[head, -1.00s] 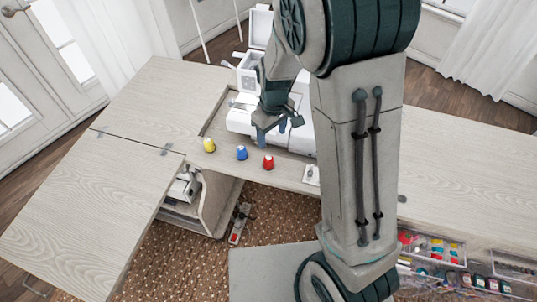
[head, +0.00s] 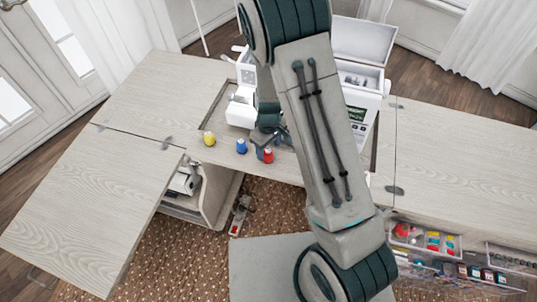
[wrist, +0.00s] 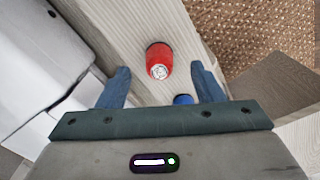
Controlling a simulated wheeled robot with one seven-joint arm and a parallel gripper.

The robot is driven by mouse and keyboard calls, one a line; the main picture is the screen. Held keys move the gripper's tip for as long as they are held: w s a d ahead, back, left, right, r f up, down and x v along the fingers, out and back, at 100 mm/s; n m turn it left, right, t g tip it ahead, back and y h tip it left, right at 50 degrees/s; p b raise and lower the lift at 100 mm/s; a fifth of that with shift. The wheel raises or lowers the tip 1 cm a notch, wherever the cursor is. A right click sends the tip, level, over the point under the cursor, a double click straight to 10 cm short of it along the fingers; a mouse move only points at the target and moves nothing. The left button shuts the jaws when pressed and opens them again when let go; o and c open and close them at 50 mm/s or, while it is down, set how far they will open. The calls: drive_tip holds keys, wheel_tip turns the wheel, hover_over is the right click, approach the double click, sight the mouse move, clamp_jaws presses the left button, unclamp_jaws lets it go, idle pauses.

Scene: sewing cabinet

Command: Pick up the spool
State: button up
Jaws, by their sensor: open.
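Three thread spools stand upright in a row near the front edge of the wooden cabinet top: a yellow spool (head: 209,139), a blue spool (head: 241,147) and a red spool (head: 268,156). My gripper (head: 268,143) is open and empty, close to the red spool. In the wrist view, the red spool (wrist: 159,60) shows between and just beyond the open fingers of my gripper (wrist: 161,70). Part of the blue spool (wrist: 183,99) shows lower down, partly hidden by the gripper body. I cannot tell whether the fingers touch anything.
A white sewing machine (head: 242,106) stands behind the spools, partly hidden by my arm. A pale box with a raised lid (head: 362,42) is at the back. Clear drawers (head: 428,242) with sewing supplies are open at the right. The left cabinet leaf (head: 85,205) is bare.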

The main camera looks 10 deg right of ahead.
sight(268, 154)
drive_tip(key=shift+w+f+p, duration=0.1)
drive_tip(key=shift+f+p, duration=0.45)
drive_tip(key=shift+f, duration=1.8)
drive_tip(key=c, duration=1)
